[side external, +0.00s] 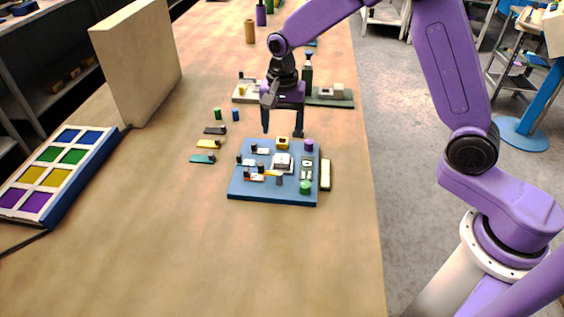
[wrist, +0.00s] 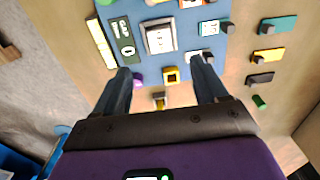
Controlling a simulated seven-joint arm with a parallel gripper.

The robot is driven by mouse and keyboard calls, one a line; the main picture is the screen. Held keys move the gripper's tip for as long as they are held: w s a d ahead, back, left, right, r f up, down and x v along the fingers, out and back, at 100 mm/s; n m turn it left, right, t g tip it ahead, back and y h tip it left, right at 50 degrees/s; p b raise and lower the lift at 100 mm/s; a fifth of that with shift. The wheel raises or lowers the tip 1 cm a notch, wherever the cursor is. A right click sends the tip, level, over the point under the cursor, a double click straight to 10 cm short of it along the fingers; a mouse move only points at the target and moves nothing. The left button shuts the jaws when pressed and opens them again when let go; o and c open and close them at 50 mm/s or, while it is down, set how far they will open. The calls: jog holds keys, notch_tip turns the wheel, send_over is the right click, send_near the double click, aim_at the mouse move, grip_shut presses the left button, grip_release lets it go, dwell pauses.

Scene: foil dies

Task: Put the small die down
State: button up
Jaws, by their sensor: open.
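My gripper (side external: 282,132) is open and points down over the far edge of a blue board (side external: 240,193). In the wrist view its two fingers (wrist: 163,70) stand apart with nothing held between them. A yellow block (side external: 282,143) and a purple knob (side external: 309,146) stand on the board below. Small plates with dark knobs lie on the board's left part; one is whitish (wrist: 195,57), beside the right finger in the wrist view. Teal (side external: 202,159), yellow (side external: 208,144) and black (side external: 215,130) pieces lie left of the board. I cannot tell which piece is the small die.
The board also carries a silver block (side external: 282,161), a dark green plate (side external: 306,170) and a green knob (side external: 305,187). A cream bar (side external: 325,174) lies along its right edge. A tall beige panel (side external: 140,60) and a colored-square panel (side external: 50,172) stand left. The near table is clear.

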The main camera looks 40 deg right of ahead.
send_over(282, 159)
jog(key=f, duration=0.4)
jog(key=shift+w+d+f, duration=0.15)
jog(key=shift+w+d, duration=0.05)
jog(key=shift+d, duration=0.05)
jog(key=shift+s+a+f, duration=0.15)
jog(key=shift+f, duration=1.2)
jog(key=shift+s+a+f, duration=0.1)
jog(key=shift+a+f, duration=0.05)
jog(key=shift+f, duration=1.15)
jog(key=c, duration=1.2)
jog(key=shift+c, duration=0.5)
jog(key=shift+r, duration=0.1)
